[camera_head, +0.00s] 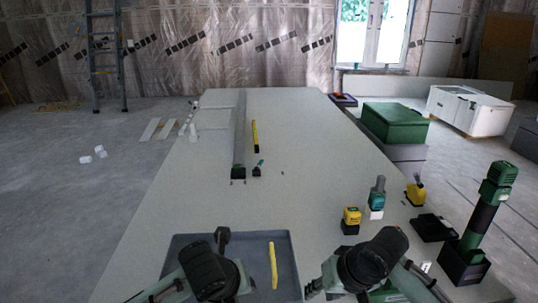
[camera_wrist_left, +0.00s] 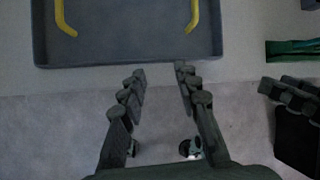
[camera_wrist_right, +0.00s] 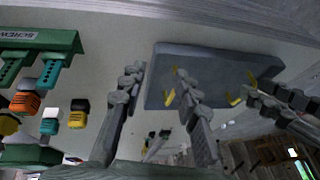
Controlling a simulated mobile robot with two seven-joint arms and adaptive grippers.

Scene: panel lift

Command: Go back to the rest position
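A shallow grey tray with a raised rim (camera_head: 287,249) lies at the near end of the long table, with a yellow handle (camera_head: 273,265) showing. My left arm hides part of it. In the left wrist view the tray (camera_wrist_left: 130,42) shows two yellow handles beyond the fingertips. My left gripper (camera_wrist_left: 160,72) is open and empty, apart from the tray. My right gripper (camera_wrist_right: 160,73) is open and empty; the tray (camera_wrist_right: 215,68) appears beyond its fingers in the right wrist view. In the head view my arm joints largely hide both grippers.
On the table's right stand a yellow-black tool (camera_head: 351,220), a teal tool (camera_head: 376,198) and a tall green-black tool (camera_head: 485,220). A green box (camera_head: 394,123) stands farther back. A long grey bar (camera_head: 239,135) lies mid-table. The table between bar and tray is mostly clear.

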